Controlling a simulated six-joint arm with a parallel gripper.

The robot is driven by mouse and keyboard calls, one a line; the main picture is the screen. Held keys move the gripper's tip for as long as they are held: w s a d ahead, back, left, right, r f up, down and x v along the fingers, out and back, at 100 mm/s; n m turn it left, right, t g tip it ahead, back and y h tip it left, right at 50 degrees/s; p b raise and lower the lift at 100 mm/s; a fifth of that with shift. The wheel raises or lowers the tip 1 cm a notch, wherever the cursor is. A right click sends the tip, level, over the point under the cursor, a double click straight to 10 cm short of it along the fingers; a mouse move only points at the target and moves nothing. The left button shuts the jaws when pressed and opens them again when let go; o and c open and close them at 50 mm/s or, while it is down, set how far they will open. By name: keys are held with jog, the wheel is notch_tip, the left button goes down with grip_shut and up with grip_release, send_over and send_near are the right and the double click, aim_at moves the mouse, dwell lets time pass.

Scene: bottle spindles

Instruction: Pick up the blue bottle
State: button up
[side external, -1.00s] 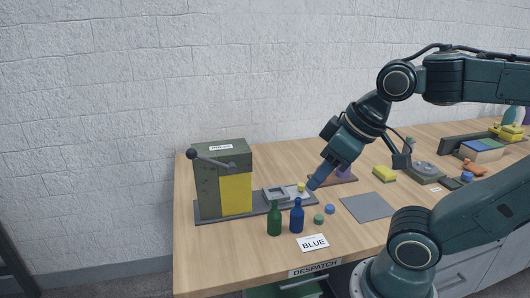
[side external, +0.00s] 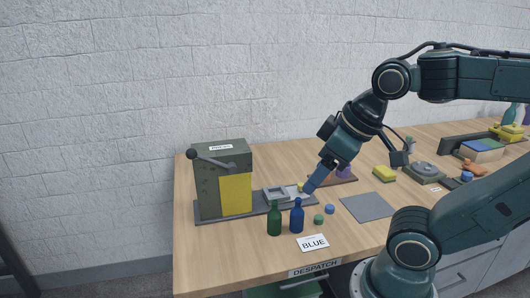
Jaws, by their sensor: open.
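The blue bottle (side external: 297,217) stands upright near the front left part of the wooden table. A green bottle (side external: 274,219) stands upright just left of it. My gripper (side external: 307,190) points down and to the left, with its tips just above and right of the blue bottle's neck in the picture. It is open and holds nothing that I can see. The gap between its fingers is hard to see at this size.
A press (side external: 222,178) with a lever stands left. A green cap (side external: 318,219) and a blue cap (side external: 329,209) lie right of the bottles. A card reading BLUE (side external: 313,243) lies in front. A grey mat (side external: 368,207) is bare.

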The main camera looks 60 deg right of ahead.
jog(key=w+d+f+n+g, duration=0.2)
jog(key=w+d+n, duration=0.2)
jog(key=w+n, duration=0.1)
jog(key=n+g, duration=0.3)
jog(key=n, duration=0.9)
send_over(299, 199)
notch_tip(299, 199, down, 11)
jog(key=shift+w+d+f, duration=0.1)
jog(key=shift+f, duration=0.05)
jog(key=shift+f, duration=4.3)
